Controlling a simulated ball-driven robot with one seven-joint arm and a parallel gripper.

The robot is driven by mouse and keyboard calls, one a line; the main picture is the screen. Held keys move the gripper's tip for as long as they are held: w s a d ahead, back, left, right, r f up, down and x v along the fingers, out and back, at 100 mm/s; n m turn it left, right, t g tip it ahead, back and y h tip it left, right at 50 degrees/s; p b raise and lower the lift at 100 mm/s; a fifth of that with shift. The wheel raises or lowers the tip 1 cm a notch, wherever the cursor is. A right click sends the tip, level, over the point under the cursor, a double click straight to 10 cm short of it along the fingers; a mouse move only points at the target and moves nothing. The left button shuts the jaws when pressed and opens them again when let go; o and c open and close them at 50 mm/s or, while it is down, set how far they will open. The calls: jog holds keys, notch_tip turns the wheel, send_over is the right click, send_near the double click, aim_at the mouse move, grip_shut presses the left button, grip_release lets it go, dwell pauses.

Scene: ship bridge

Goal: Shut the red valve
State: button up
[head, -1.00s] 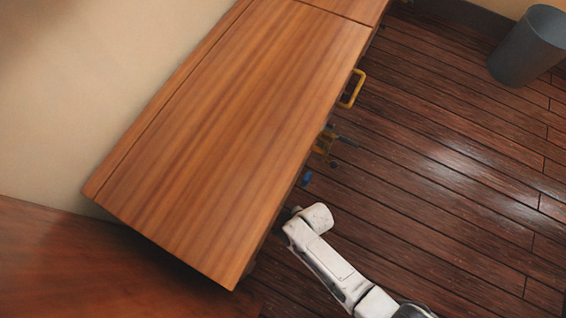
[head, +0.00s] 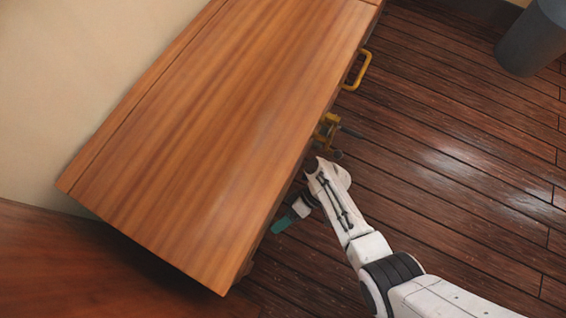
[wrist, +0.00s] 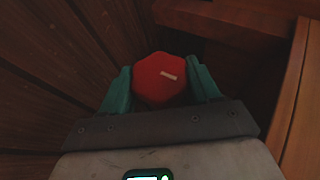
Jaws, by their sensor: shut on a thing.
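The red valve (wrist: 160,79) is a rounded, many-sided red knob with a short white bar mark on its face. The mark lies nearly level, tipped slightly down to the right. In the wrist view my gripper (wrist: 161,90) has one teal finger on each side of the knob and is shut on it. In the head view my gripper (head: 284,222) shows as a teal finger low beside the near end of the wooden cabinet. The valve is hidden in the head view.
The long wooden cabinet (head: 220,130) has an overhanging top. A yellow handle (head: 357,70) and a brass-coloured fitting with a dark lever (head: 328,132) stick out from its front, the fitting close to my arm. A grey bin (head: 535,40) stands far right. The floor (head: 450,150) between is clear.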

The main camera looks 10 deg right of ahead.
jog(key=shift+s+f, duration=0.1)
dwell(0.4)
jog(key=o, duration=1)
